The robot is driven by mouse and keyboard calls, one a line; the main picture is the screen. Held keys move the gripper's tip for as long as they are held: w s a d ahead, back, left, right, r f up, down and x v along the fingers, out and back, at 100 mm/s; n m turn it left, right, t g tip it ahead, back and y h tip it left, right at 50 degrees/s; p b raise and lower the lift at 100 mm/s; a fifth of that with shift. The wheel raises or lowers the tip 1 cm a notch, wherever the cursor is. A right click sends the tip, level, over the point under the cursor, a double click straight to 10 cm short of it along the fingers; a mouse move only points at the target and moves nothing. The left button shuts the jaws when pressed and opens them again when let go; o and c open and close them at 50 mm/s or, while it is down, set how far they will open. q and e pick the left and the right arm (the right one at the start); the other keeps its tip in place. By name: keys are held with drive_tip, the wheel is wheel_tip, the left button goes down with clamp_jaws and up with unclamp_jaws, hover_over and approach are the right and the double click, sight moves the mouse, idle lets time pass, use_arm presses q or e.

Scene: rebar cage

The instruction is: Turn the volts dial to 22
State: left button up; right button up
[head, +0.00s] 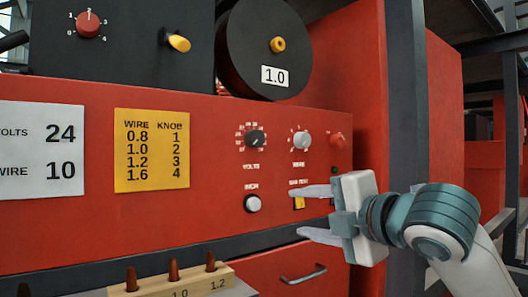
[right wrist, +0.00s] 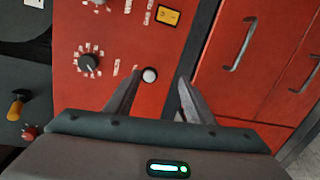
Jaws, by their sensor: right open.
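The black volts dial (head: 255,138) is on the red panel, with small numbers around it and "VOLTS" printed below. Its setting is too small to read. It also shows in the right wrist view (right wrist: 88,63), left of the fingers. My right gripper (head: 297,213) is open and empty, below and to the right of the dial, its fingers pointing left. In the right wrist view a white button (right wrist: 149,75) shows between my right fingertips (right wrist: 159,77); the dial is outside them. My left gripper is not in view.
A grey knob (head: 301,140) and a red knob (head: 337,139) sit right of the dial. A yellow switch (head: 299,203) is close to my right fingers. A white sign (head: 40,150) reads volts 24, wire 10. A wooden block (head: 170,282) with brown tips stands below.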

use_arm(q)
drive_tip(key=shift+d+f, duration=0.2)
use_arm(e)
drive_tip(key=s+r+n, duration=0.2)
drive_tip(key=s+r, duration=0.2)
drive_tip(key=r, duration=0.3)
drive_tip(key=s+r+n+t, duration=0.1)
drive_tip(key=s+r+n, duration=0.2)
drive_tip(key=r, duration=0.4)
drive_tip(key=shift+s+d+y, duration=0.3)
drive_tip(key=shift+s+y, duration=0.1)
drive_tip(key=shift+s, duration=0.4)
drive_tip(key=shift+w+a, duration=0.1)
drive_tip(key=shift+w, duration=0.05)
approach(259, 138)
drive_tip(key=p+x, duration=0.1)
drive_tip(key=x, duration=0.6)
drive_tip(key=shift+a+p, duration=0.15)
drive_tip(key=shift+p, duration=0.15)
drive_tip(key=shift+w+a, duration=0.25)
drive_tip(key=shift+w, duration=0.25)
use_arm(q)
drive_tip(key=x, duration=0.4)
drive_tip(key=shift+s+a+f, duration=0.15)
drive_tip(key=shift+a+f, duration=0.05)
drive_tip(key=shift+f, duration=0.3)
use_arm(e)
drive_tip(key=shift+w, duration=0.1)
